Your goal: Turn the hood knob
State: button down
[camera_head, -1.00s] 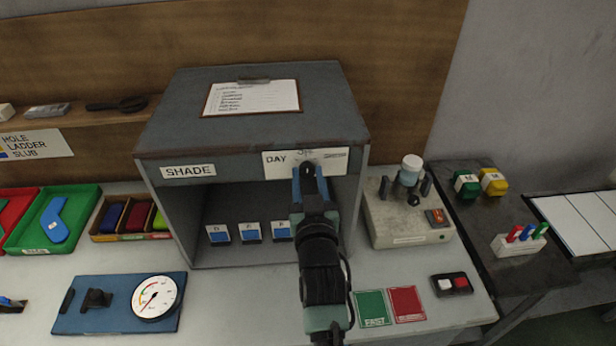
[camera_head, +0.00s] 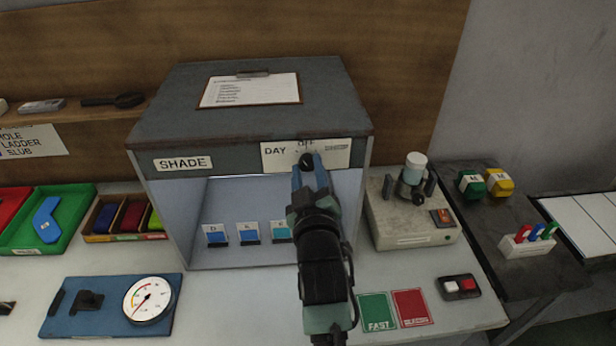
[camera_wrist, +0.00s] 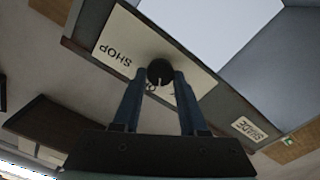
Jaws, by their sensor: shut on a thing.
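The grey hood (camera_head: 250,117) stands on the bench with its front open and its inside brightly lit. Its black round knob (camera_head: 306,160) sits on a white plate (camera_head: 277,150) reading DAY at the left and OFF above. The wrist view shows the knob (camera_wrist: 159,70) and the plate's SHOP label (camera_wrist: 117,55). My gripper (camera_head: 308,166) is shut on the knob, a blue finger on either side of it. The wrist view shows both fingertips (camera_wrist: 160,80) at the knob. The fingers and knob hide the knob's pointer in the head view.
Small blue-and-white cards (camera_head: 248,233) stand inside the hood. A grey device (camera_head: 410,215) stands to its right, and a blue board with a gauge (camera_head: 150,299) lies front left. Green and red cards (camera_head: 410,308) lie beside my arm. A clipboard (camera_head: 250,90) lies on top.

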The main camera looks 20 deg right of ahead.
jog(key=shift+f+n+b, duration=0.15)
jog(key=shift+n+b, duration=0.65)
jog(key=shift+n, duration=1.1)
jog(key=shift+c, duration=2.3)
grip_release()
jog(key=b+v, duration=0.3)
jog(key=v, duration=1)
